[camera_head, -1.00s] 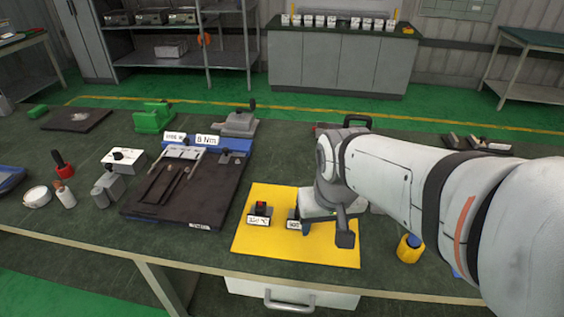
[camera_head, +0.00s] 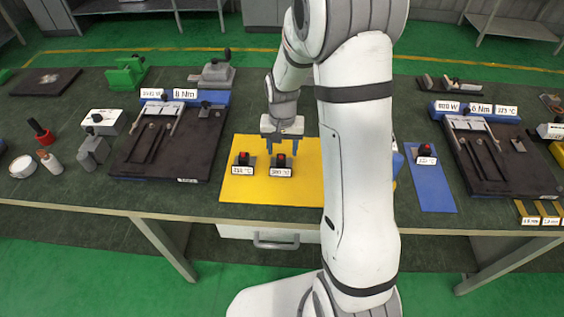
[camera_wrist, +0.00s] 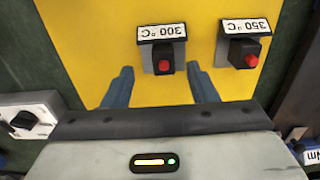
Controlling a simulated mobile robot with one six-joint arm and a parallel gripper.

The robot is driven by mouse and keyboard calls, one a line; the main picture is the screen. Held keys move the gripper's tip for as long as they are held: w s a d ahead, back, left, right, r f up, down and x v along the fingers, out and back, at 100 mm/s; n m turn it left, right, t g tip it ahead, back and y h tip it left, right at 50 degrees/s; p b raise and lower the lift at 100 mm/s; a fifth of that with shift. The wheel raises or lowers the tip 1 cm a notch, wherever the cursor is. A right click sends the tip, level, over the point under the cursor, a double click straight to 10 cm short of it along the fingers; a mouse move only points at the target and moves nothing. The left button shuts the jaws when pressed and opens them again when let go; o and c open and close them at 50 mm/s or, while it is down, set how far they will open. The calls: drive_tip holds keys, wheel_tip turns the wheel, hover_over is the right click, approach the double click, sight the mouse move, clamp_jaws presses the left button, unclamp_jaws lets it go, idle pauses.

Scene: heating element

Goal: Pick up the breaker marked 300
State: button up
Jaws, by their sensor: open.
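The breaker marked 300 °C (camera_head: 281,164) is a small black block with a red button and a white label, on the yellow mat (camera_head: 305,192). In the wrist view it (camera_wrist: 164,57) appears upside down, ahead of and between my fingers. A similar breaker marked 350 °C (camera_wrist: 243,52) sits beside it; in the head view it (camera_head: 243,163) is to the left. My gripper (camera_head: 285,145) is open and empty, pointing down just behind the 300 breaker. Its two blue-grey fingers (camera_wrist: 160,88) show in the wrist view, spread apart. I see no contact with the breaker.
A dark fixture plate (camera_head: 140,168) with a blue back lies left of the mat. A blue mat (camera_head: 430,190) with another black, red-buttoned breaker (camera_head: 426,153) lies to the right. The front part of the yellow mat is bare.

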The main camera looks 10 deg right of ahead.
sight(281, 158)
drive_tip(key=shift+w+a+f+p, duration=0.1)
drive_tip(key=shift+f+p, duration=0.3)
drive_tip(key=shift+f, duration=1.1)
drive_tip(key=shift+w+a+f+p, duration=0.1)
drive_tip(key=shift+f+p, duration=0.25)
drive_tip(key=shift+f, duration=1.1)
drive_tip(key=shift+c, duration=0.4)
drive_tip(key=c, duration=1)
